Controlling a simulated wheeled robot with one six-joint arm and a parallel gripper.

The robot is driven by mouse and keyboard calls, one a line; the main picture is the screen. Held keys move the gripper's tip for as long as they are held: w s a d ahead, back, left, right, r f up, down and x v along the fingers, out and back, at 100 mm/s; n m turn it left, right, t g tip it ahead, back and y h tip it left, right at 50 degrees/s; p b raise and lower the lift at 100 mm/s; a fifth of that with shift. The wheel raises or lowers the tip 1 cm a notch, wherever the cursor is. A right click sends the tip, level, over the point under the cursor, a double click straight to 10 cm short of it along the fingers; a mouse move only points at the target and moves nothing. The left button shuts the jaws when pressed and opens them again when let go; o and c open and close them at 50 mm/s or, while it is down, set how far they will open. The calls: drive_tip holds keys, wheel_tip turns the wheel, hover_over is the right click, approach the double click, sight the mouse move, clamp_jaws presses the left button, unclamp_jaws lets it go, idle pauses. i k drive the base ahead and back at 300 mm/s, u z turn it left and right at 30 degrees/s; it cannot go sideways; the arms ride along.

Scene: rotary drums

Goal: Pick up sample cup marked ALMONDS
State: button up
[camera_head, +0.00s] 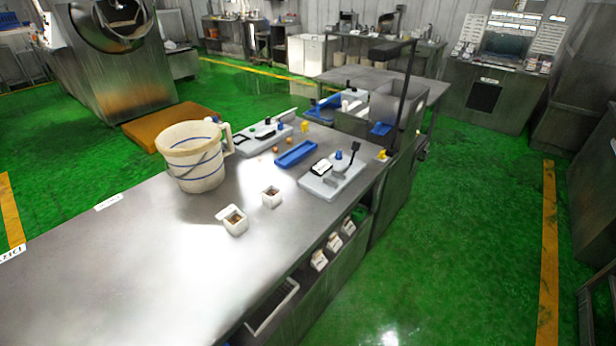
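Two small white square cups stand on the steel table (130,262). The nearer cup (236,228) holds brown contents and has a white flap or lid at its upper left edge. The other cup (271,199) is a little behind it to the right and also holds something brown. Several white box-like items with dark markings (319,261) sit on the shelf below the table's right edge. I cannot read ALMONDS on any of them. My gripper is not in view.
A large cream pitcher (193,168) with blue bands stands behind the cups. A blue tray (296,153) and grey-white devices with dark knobs (335,180) sit at the table's far end. Green floor (460,220) lies open to the right.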

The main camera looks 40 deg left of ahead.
sight(271, 196)
drive_tip(key=i, duration=1.8)
drive_tip(key=u, duration=3.6)
drive_tip(key=i, duration=1)
